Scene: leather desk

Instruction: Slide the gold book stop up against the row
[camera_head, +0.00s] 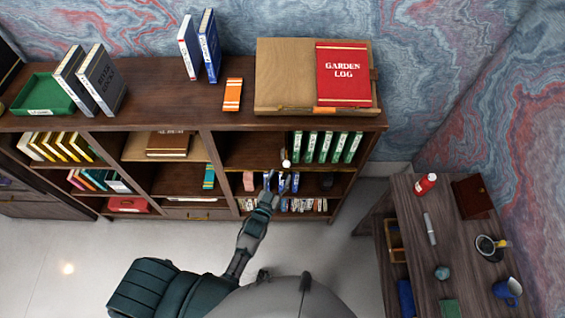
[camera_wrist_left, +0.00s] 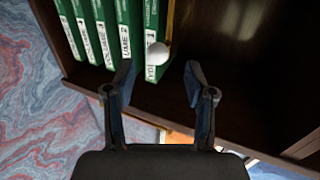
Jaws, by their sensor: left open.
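The gold book stop (camera_head: 284,154) stands on the shelf at the left end of a row of green binders (camera_head: 325,147). It has a white ball at its lower front. In the left wrist view the gold stop (camera_wrist_left: 170,25) is a thin upright edge beside the last green binder (camera_wrist_left: 151,30), with the ball (camera_wrist_left: 158,54) in front of that binder's spine. I cannot tell whether they touch. My left gripper (camera_head: 270,184) is in front of the shelves, below the stop. In the wrist view its open fingers (camera_wrist_left: 159,78) are empty, with the ball centred just beyond them.
The shelf left of the stop is bare. The compartment below holds small bottles (camera_head: 300,205) and blue-white items. A red Garden Log book (camera_head: 342,75) lies on a wooden board (camera_head: 282,75) on top. A side table (camera_head: 420,265) stands at right.

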